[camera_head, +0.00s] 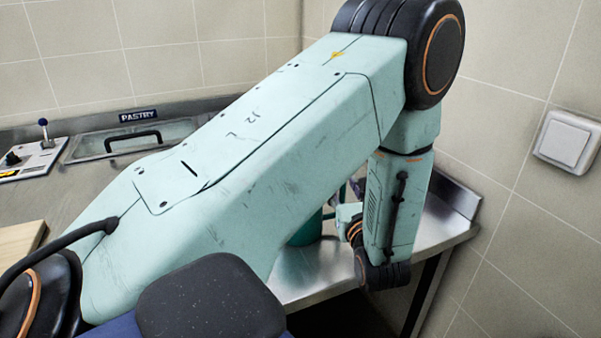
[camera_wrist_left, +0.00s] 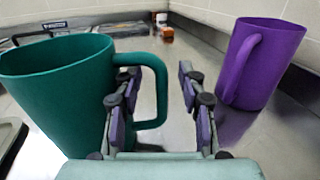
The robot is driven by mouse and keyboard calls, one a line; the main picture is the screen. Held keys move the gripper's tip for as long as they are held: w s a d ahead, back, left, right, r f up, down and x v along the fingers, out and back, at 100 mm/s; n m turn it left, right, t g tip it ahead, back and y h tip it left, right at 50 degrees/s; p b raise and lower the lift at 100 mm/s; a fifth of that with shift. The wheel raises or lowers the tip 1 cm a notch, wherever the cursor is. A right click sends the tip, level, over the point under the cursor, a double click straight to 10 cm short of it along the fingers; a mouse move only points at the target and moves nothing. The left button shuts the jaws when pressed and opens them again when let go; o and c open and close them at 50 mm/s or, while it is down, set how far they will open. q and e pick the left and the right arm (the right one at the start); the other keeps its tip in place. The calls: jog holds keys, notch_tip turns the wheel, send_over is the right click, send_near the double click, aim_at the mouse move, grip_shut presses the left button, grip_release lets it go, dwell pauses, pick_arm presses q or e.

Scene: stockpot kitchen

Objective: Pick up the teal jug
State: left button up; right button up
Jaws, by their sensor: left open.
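The teal jug (camera_wrist_left: 55,90) stands upright at the left of the left wrist view, with its handle (camera_wrist_left: 161,92) toward the right. My left gripper (camera_wrist_left: 157,88) is open. In this view the handle's upright bar lies between the two fingers, and the left finger overlaps the jug's side and the handle opening. I cannot tell whether that finger is inside the loop or in front of it. In the head view, only a sliver of the teal jug (camera_head: 306,231) shows behind my left arm, which hides most of the gripper. My right gripper is not in view.
A purple jug (camera_wrist_left: 258,65) stands close to the right finger. Small bottles (camera_wrist_left: 163,25) stand farther back on the metal counter (camera_head: 305,275). The counter's edge and the tiled wall (camera_head: 520,240) with a switch (camera_head: 567,142) are close to my arm.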

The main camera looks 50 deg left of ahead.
pick_arm(q)
jog(key=shift+w+a+f, duration=0.1)
jog(key=shift+w+a, duration=0.05)
jog(key=shift+a, duration=0.3)
jog(key=shift+w+a, duration=0.1)
jog(key=shift+w, duration=0.1)
jog(key=shift+d, duration=0.2)
jog(key=shift+c, duration=0.2)
jog(key=shift+a, duration=0.2)
jog(key=c, duration=0.6)
jog(key=shift+d, duration=0.1)
grip_shut()
